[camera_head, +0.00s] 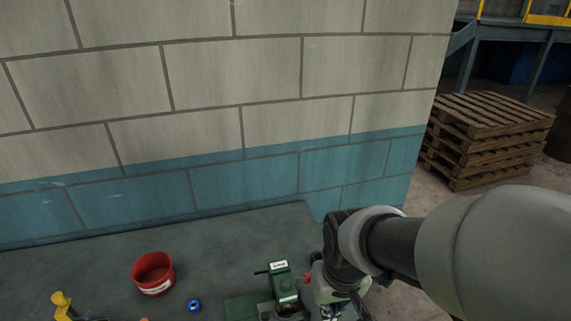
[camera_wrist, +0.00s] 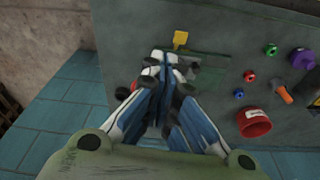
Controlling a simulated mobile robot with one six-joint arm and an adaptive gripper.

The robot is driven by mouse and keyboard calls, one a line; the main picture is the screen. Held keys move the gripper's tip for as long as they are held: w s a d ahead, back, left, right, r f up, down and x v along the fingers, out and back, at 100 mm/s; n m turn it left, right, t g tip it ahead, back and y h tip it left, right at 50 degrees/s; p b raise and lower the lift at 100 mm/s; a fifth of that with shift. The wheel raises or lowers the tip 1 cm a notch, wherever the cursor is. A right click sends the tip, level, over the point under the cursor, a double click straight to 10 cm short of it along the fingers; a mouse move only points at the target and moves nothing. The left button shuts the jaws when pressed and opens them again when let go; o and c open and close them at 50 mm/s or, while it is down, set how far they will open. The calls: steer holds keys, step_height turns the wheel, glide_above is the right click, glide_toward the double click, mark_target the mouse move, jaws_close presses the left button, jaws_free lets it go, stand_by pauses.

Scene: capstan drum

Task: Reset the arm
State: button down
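My arm reaches in from the right side of the head view, over the right end of the workbench (camera_head: 225,240). My gripper (camera_head: 335,312) is low in that view, close beside a green machine (camera_head: 282,285), and is partly cut off by the bottom edge. In the wrist view my gripper (camera_wrist: 162,62) shows blue-and-white fingers that come together at the tips, with nothing clearly held between them. Beyond the tips lie a green plate (camera_wrist: 210,72) and a yellow tab (camera_wrist: 180,38). The fingers hide part of the machine, so contact cannot be told.
A red bin (camera_head: 153,273), a blue ring (camera_head: 194,305) and a yellow piece (camera_head: 62,304) sit left on the bench. The wrist view adds green (camera_wrist: 270,49) and purple (camera_wrist: 302,58) parts. A block wall (camera_head: 200,100) stands behind; pallets (camera_head: 485,135) lie right.

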steer(key=s+d+r+m+t+b, duration=0.1)
steer(key=s+d+r, duration=0.1)
steer(key=s+r, duration=0.2)
steer(key=s+d+r+t+b, duration=0.1)
steer(key=s+d+r, duration=0.2)
steer(key=s, duration=0.4)
steer(key=shift+d+r+m+t, duration=0.3)
steer(key=shift+d+r+m, duration=0.1)
steer(key=shift+r, duration=0.15)
